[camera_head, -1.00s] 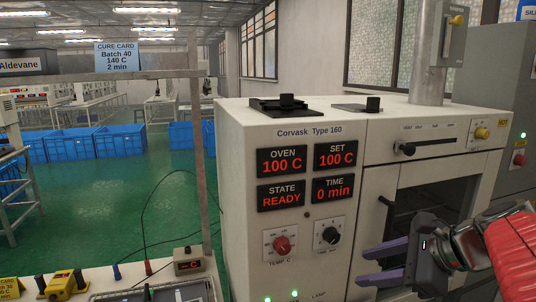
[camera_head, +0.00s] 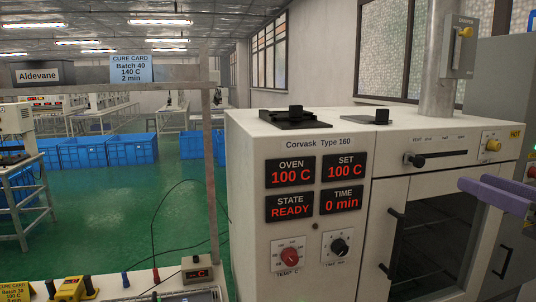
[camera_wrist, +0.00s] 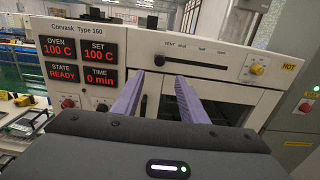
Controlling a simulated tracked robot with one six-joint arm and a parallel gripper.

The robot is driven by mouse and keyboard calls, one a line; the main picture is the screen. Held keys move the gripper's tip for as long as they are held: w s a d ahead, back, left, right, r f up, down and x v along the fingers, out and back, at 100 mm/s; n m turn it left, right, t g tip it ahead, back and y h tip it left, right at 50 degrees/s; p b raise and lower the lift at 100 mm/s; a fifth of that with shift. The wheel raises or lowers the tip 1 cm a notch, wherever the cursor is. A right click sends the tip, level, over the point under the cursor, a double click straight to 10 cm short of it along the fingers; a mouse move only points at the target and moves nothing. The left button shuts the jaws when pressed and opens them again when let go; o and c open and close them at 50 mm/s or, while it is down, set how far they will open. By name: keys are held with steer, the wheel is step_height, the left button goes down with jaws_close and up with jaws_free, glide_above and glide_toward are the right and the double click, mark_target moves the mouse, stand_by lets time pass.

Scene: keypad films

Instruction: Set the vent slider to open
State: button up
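The vent slider's black knob (camera_head: 415,159) sits at the left end of its slot on the oven's upper front panel. In the wrist view the knob (camera_wrist: 160,59) is at the shut end; the labels run shut, half, open to the right. My gripper (camera_head: 473,182) has purple fingers, at the right edge of the head view, in front of the oven and lower than the slot. In the wrist view my gripper (camera_wrist: 159,76) is open and empty, its fingertips apart just below the knob in the picture. I see no contact with the knob.
The Corvask oven (camera_head: 250,215) shows 100 C and READY. Its door handle (camera_head: 395,245) stands out below the slot. A yellow knob (camera_head: 493,145) is right of the slot. A grey cabinet with a red button (camera_head: 532,171) stands at the right.

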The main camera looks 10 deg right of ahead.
mark_target(421, 162)
steer(key=shift+w, duration=0.1)
steer(key=shift+w+a, duration=0.15)
steer(key=shift+w, duration=3.3)
steer(key=shift+w+a, duration=0.1)
steer(key=shift+w, duration=3.3)
steer(key=shift+c, duration=0.5)
jaws_close()
